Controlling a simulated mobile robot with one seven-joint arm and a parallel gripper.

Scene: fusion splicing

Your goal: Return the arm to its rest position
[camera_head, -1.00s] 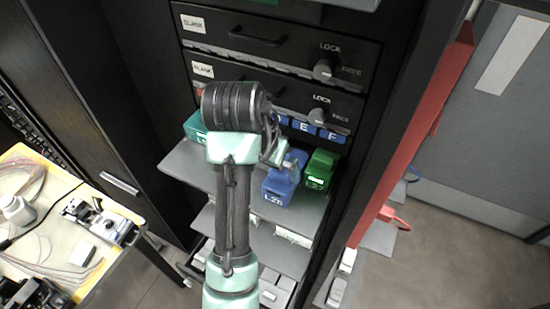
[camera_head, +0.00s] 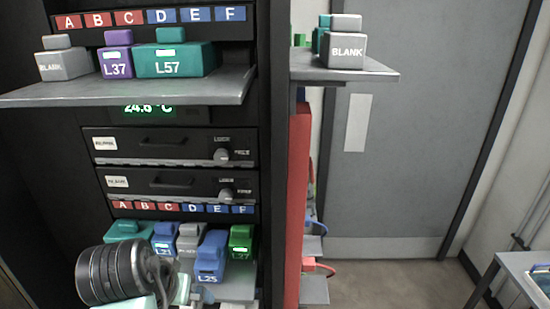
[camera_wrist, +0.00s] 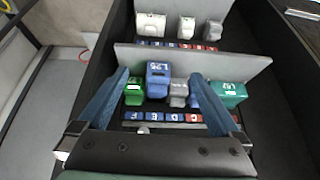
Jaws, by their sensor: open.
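My arm's black joint (camera_head: 125,272) shows at the bottom left of the head view, in front of the lower shelf. In the wrist view my gripper (camera_wrist: 159,76) is open, with its two blue fingers spread wide and nothing clamped between them. Beyond the fingers, a blue L25 block (camera_wrist: 158,80) stands on the shelf (camera_wrist: 235,64). The L25 block (camera_head: 211,256) stands farther forward than its neighbours. In the head view the fingers cannot be made out clearly.
A green block (camera_head: 241,242), a grey block (camera_head: 190,238), another blue block (camera_head: 165,238) and a teal block (camera_head: 120,231) share that shelf. An upper shelf (camera_head: 215,88) juts out above.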

